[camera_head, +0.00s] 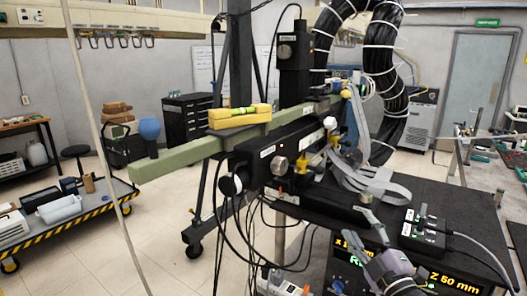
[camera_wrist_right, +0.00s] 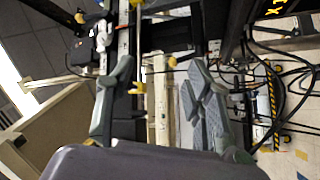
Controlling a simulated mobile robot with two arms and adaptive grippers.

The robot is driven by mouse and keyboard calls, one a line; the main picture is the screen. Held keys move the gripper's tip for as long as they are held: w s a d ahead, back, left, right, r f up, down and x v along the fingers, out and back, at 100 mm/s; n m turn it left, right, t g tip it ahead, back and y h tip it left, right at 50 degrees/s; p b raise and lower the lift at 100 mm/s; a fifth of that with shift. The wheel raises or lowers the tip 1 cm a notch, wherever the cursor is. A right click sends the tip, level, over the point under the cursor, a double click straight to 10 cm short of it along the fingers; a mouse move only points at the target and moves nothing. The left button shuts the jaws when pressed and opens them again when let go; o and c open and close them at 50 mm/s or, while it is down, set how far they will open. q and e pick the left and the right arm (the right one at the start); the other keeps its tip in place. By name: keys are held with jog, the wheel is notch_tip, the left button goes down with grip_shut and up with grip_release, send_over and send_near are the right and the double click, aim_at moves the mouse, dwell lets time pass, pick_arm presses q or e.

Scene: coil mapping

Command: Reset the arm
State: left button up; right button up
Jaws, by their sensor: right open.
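A long pale green arm (camera_head: 178,172) reaches out to the left from a black motor stage (camera_head: 262,165) in the head view. A yellow block with a level (camera_head: 240,116) sits on top of this arm. My right gripper (camera_head: 361,238) is at the lower right, over the front of the black table (camera_head: 468,205), with its fingers apart and nothing between them. In the right wrist view its two grey fingers (camera_wrist_right: 160,70) are spread, with part of the stage and cables beyond them. Whether it touches anything I cannot tell. My left gripper is out of view.
A small black control box (camera_head: 424,232) with a cable lies right of my right gripper. A lit display (camera_head: 452,281) reading "Z 50 mm" is below, partly hidden by the gripper. Thick black hoses (camera_head: 383,50) and grey ribbon cables (camera_head: 375,183) stand behind. A cart (camera_head: 75,225) stands left.

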jog(key=s+f+m+g+h, duration=0.3)
jog(key=s+f+m+g, duration=0.15)
jog(key=s+f, duration=0.45)
jog(key=s+f+m+g+h, duration=0.2)
jog(key=s+f+m+g, duration=0.35)
jog(key=f, duration=0.65)
jog(key=s+a+f+m+g+y, duration=0.1)
jog(key=s+f+m+g, duration=0.2)
jog(key=s, duration=0.8)
jog(key=s+a+f+g, duration=0.2)
jog(key=s+f+g, duration=0.25)
jog(key=s, duration=0.65)
notch_tip(320, 180, down, 31)
jog(key=s+b, duration=0.2)
jog(key=b, duration=0.1)
jog(key=s+d+f+b, duration=0.1)
jog(key=s+f, duration=0.7)
jog(key=s+d+f+g+b, duration=0.1)
jog(key=s+d+f, duration=0.1)
jog(key=s+f, duration=0.6)
jog(key=shift+d+f, duration=0.25)
jog(key=shift+f, duration=0.2)
